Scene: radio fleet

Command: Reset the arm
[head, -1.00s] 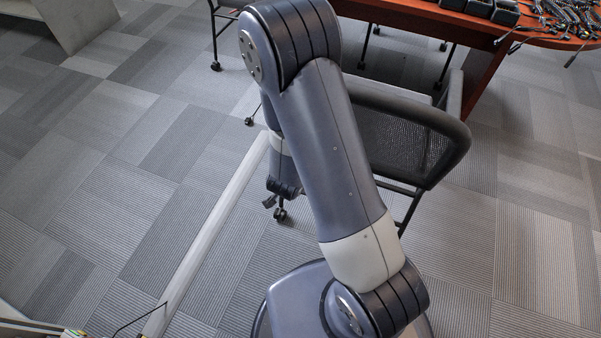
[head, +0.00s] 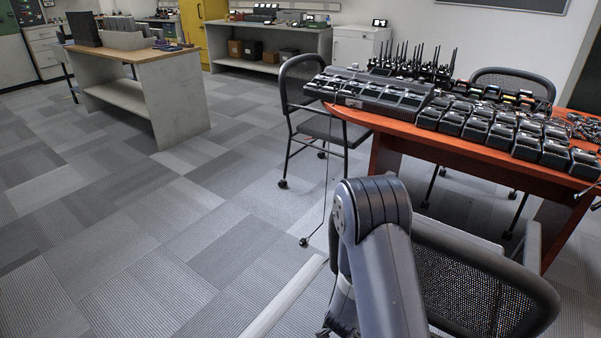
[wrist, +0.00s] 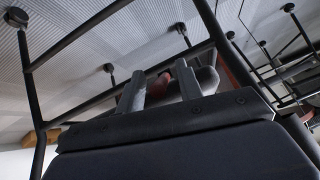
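My arm (head: 390,270) rises at the bottom of the head view, folded, with its lower part out of frame. My gripper is largely hidden behind the arm there. In the wrist view my gripper (wrist: 160,77) shows two grey fingers standing apart, with nothing clearly held between them. Chair legs and casters fill the background of that view, which looks upside down.
A black mesh chair (head: 480,290) stands close to the right of my arm. Beyond it is a red-brown table (head: 395,130) loaded with radios and chargers (head: 490,130). Another chair (head: 325,125) stands at its left end. Carpet (head: 130,240) on the left is clear.

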